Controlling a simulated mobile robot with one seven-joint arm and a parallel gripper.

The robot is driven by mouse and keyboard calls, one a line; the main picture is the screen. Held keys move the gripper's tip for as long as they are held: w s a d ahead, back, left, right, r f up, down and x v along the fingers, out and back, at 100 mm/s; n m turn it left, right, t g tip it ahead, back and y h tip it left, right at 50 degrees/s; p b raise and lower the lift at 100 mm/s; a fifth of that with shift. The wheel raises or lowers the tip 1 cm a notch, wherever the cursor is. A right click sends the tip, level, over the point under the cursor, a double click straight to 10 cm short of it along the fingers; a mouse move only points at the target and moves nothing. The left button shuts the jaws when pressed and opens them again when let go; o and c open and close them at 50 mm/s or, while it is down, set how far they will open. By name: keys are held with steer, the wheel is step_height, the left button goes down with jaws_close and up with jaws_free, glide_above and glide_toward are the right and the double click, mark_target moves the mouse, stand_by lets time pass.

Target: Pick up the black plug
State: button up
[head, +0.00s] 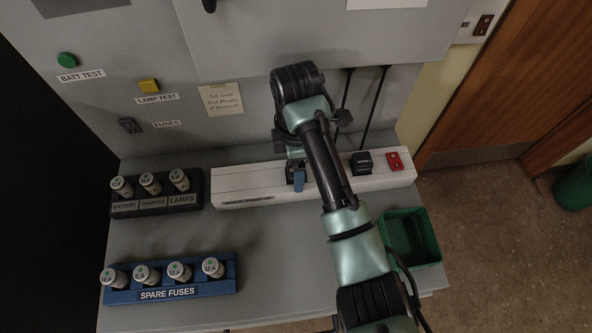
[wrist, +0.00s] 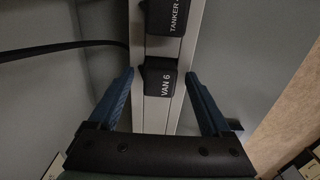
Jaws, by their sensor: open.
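Two black plugs sit in the long white power strip (head: 240,185). The one labelled VAN 6 (wrist: 160,82) lies between my fingertips in the wrist view, and my arm partly hides it in the head view. The other (head: 361,163) is farther right along the strip; its label starts with TANKER in the wrist view (wrist: 166,17). My gripper (head: 298,180) is over the strip, with one blue finger visible in the head view. In the wrist view my gripper (wrist: 160,74) is open, its fingers on either side of the VAN 6 plug with gaps between.
A red switch (head: 394,162) is at the strip's right end. A green bin (head: 436,262) stands at the right. A black fuse holder (head: 155,206) and a blue spare-fuse rack (head: 120,297) are at the left. Black cables (head: 374,108) run up the grey back panel (head: 235,130).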

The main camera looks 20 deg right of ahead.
jaws_close()
steer(key=shift+r, duration=0.1)
stand_by(0.3)
steer(key=shift+w+r, duration=0.1)
steer(key=shift+r, duration=0.4)
step_height(320, 180, up, 3)
steer(key=shift+f, duration=0.15)
steer(key=shift+s+a+p, duration=0.1)
steer(key=shift+s+p, duration=0.55)
steer(key=shift+s, duration=0.05)
steer(key=s+a+p, duration=0.2)
steer(key=s+p, duration=0.1)
steer(key=s, duration=0.5)
steer(key=s+a+p, duration=0.2)
steer(key=s+p, duration=0.1)
steer(key=s, duration=0.5)
steer(key=shift+a+r+p, duration=0.25)
steer(key=shift+a+p, duration=0.05)
steer(key=shift+a, duration=0.1)
